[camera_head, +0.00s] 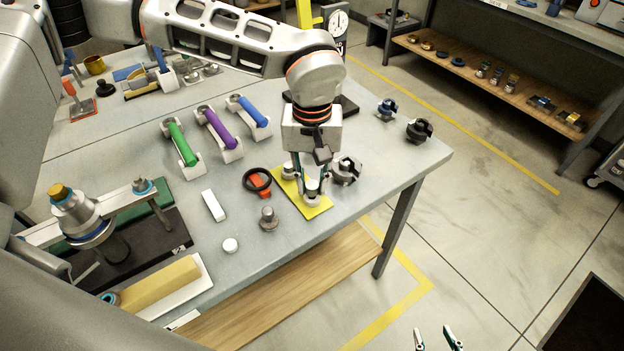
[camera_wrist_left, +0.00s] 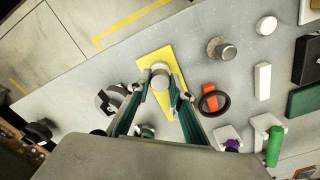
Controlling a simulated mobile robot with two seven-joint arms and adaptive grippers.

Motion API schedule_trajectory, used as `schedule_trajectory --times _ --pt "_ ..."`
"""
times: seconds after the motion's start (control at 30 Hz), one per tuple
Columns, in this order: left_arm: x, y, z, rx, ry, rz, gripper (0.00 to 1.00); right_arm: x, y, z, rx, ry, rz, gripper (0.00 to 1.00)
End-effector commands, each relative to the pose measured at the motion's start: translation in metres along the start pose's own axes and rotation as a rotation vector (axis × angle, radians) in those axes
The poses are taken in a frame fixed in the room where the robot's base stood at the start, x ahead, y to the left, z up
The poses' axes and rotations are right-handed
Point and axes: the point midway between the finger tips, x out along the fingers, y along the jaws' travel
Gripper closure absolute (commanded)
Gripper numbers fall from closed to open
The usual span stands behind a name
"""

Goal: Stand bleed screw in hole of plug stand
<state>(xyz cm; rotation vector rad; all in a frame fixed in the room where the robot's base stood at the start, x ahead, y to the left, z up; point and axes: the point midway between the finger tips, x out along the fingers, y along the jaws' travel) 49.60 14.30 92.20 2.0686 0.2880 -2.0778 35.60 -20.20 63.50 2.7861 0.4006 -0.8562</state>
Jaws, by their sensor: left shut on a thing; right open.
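My left gripper (camera_head: 309,182) points down over a yellow mat (camera_head: 323,209) near the table's right end. It is shut on a small pale grey round piece, seen end-on between the fingertips in the left wrist view (camera_wrist_left: 160,73). I cannot tell for certain whether this piece is the bleed screw, or whether it touches the mat. A second pale grey piece (camera_head: 288,171) is at the mat's back edge. A grey stepped metal piece (camera_head: 268,219) stands left of the mat. I cannot clearly identify the plug stand or its hole. My right gripper (camera_head: 436,340) is open and empty beyond the table, at the bottom edge.
A black ring (camera_head: 257,180) and an orange piece (camera_head: 261,192) lie left of the mat; a dark grey clamp-like part (camera_head: 347,169) is to its right. A white block (camera_head: 213,205) and white disc (camera_head: 230,245) lie further left. Green, purple and blue cylinders rest in white cradles behind.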

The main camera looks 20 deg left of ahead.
Motion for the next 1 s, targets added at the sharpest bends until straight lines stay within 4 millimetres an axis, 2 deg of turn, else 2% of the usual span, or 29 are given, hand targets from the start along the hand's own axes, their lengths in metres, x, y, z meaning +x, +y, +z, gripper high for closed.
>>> schedule_trajectory --times 0.23,1.0 --pt "-0.0003 0.0001 -0.0001 0.000 0.000 0.000 1.00 -0.0018 0.0011 -0.0062 0.000 0.007 0.001 0.59" --pt "0.0060 0.0001 0.0000 0.000 0.000 0.000 1.00 -0.0011 0.0006 -0.0018 -0.001 0.000 0.000 0.59"
